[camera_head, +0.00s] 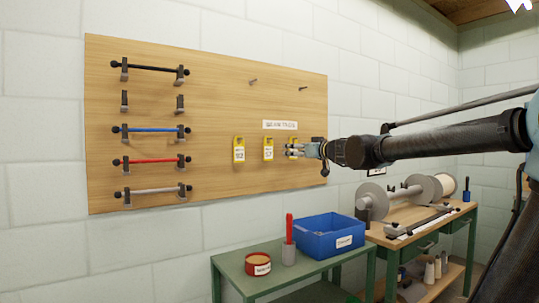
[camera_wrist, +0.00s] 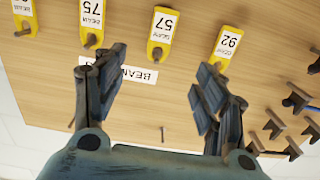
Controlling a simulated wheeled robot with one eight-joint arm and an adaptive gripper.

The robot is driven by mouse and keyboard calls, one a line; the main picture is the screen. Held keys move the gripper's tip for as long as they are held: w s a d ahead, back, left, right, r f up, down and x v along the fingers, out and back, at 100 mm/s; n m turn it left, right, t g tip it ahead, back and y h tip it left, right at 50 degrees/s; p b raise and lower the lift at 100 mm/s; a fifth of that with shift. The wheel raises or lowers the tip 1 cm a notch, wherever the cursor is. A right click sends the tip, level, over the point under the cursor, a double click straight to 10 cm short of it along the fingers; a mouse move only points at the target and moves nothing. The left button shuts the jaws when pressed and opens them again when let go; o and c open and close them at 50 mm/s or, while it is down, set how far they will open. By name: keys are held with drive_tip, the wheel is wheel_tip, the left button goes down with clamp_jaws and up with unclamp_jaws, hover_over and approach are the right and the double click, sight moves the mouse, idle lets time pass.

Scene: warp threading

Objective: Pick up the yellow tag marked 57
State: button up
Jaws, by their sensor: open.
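The yellow tag marked 57 (camera_wrist: 160,35) hangs on the wooden board, upside down in the wrist view, with a white label. By its place in the row, it is the second tag from the left in the head view (camera_head: 268,149). My gripper (camera_wrist: 163,62) is open and empty in front of the board, and tag 57 shows in the gap between its fingers, just beyond the tips. In the head view my gripper (camera_head: 304,150) is right of tag 57 and overlaps the tag beside it.
Tag 92 (camera_wrist: 228,45) and tag 75 (camera_wrist: 92,22) flank tag 57, with another yellow tag (camera_wrist: 25,14) farther left. A white sign (camera_wrist: 130,73) and pegs are on the board. A blue bin (camera_head: 330,232) stands on a green table (camera_head: 240,270) below.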

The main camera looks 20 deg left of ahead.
drive_tip(key=x, duration=0.2)
approach(269, 146)
drive_tip(key=x, duration=0.4)
drive_tip(key=shift+x, duration=2.5)
drive_tip(key=shift+s+f, duration=0.1)
drive_tip(key=shift+s, duration=0.05)
drive_tip(key=shift+c, duration=0.2)
drive_tip(key=c, duration=0.9)
